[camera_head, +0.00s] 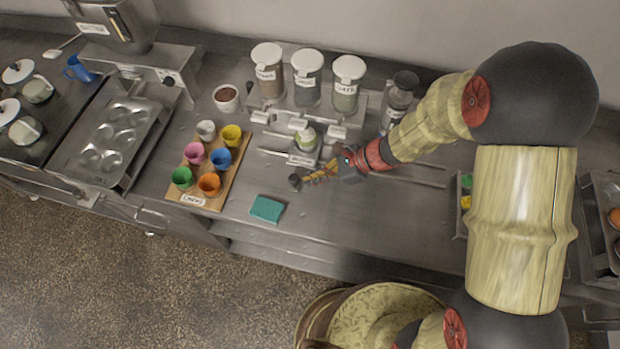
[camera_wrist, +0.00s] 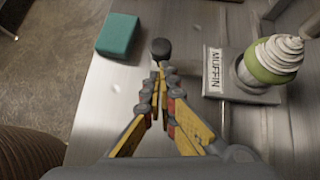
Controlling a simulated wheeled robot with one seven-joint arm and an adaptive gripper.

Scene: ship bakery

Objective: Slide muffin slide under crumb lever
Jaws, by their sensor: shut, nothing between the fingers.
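The muffin slide (camera_head: 299,159) is a metal plate labelled MUFFIN, on the counter in front of the three jars. It shows right of my fingers in the wrist view (camera_wrist: 240,93). A muffin (camera_head: 306,138) with a green case and white swirled top stands upright on it. Small white-ended levers, left (camera_head: 260,117), middle (camera_head: 297,124) and right (camera_head: 336,132), sit below the jars; I cannot read which is crumb. My gripper (camera_head: 308,178) is shut and empty, beside the slide's front. A dark round knob (camera_wrist: 161,47) is at its fingertips; contact is unclear.
A teal block (camera_head: 267,208) lies near the counter's front edge. A wooden board (camera_head: 238,178) with several coloured cups stands left. A white bowl of brown filling (camera_head: 227,97) is behind it. Three labelled jars (camera_head: 307,80) stand at the back. Bare counter lies right of the block.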

